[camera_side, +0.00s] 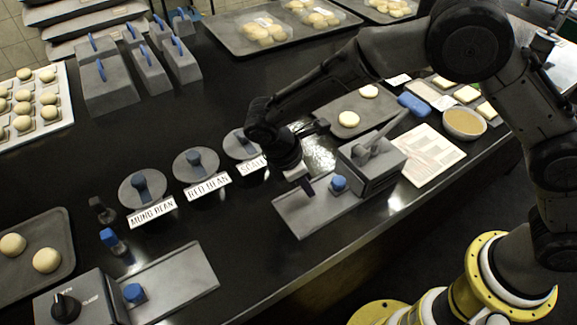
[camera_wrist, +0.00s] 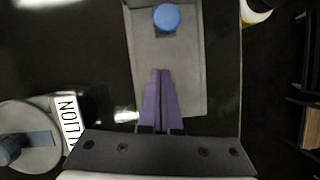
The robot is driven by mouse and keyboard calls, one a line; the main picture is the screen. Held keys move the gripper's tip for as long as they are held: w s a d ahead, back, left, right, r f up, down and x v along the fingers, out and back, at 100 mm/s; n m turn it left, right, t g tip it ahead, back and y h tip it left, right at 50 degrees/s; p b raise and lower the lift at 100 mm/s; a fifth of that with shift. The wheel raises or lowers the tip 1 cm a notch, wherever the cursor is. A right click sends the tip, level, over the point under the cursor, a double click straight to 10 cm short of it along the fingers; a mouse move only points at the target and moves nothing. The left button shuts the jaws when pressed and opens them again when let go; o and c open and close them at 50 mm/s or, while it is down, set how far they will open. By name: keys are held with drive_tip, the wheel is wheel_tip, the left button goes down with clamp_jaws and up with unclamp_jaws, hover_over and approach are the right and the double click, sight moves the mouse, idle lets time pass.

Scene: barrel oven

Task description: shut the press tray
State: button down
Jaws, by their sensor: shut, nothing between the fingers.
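The press (camera_side: 372,165) is a grey box with a lever on top, near the table's front edge in the side view. Its flat grey tray (camera_side: 300,218) sticks out to the left of the box, with a blue knob (camera_side: 338,184) near the box end. My gripper (camera_side: 310,190) points down over the tray, left of the knob. In the wrist view the purple fingers (camera_wrist: 160,72) are shut together and empty over the tray (camera_wrist: 185,90), with the blue knob (camera_wrist: 166,18) beyond them. I cannot tell whether the fingertips touch the tray.
A second box with a dial (camera_side: 66,306) and its own extended tray (camera_side: 185,280) stands at bottom left. Round lids with labels, such as the red bean lid (camera_side: 195,165), sit left of my gripper. A printed sheet (camera_side: 430,155) and a bowl (camera_side: 463,124) lie right of the press.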

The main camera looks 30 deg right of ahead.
wheel_tip(320, 180, up, 13)
drive_tip(key=w+m, duration=0.1)
drive_tip(key=w, duration=0.2)
drive_tip(key=s+d+r+m+t+y, duration=0.1)
drive_tip(key=s+d+r+m, duration=0.15)
drive_tip(key=d+r, duration=0.4)
drive_tip(key=s+d+r+m+t+y, duration=0.1)
drive_tip(key=s+d+r+m+y, duration=0.1)
drive_tip(key=s+d+r, duration=0.35)
drive_tip(key=s+d+r+m+t, duration=0.25)
drive_tip(key=s+d+m, duration=0.25)
drive_tip(key=s+d, duration=0.4)
drive_tip(key=s+f+m+t+y, duration=0.1)
drive_tip(key=s+f+m+t, duration=0.1)
drive_tip(key=s+f+m, duration=0.3)
wheel_tip(320, 180, down, 2)
drive_tip(key=shift+s+d+f, duration=0.1)
drive_tip(key=shift+s+d, duration=0.15)
drive_tip(key=shift+s, duration=0.65)
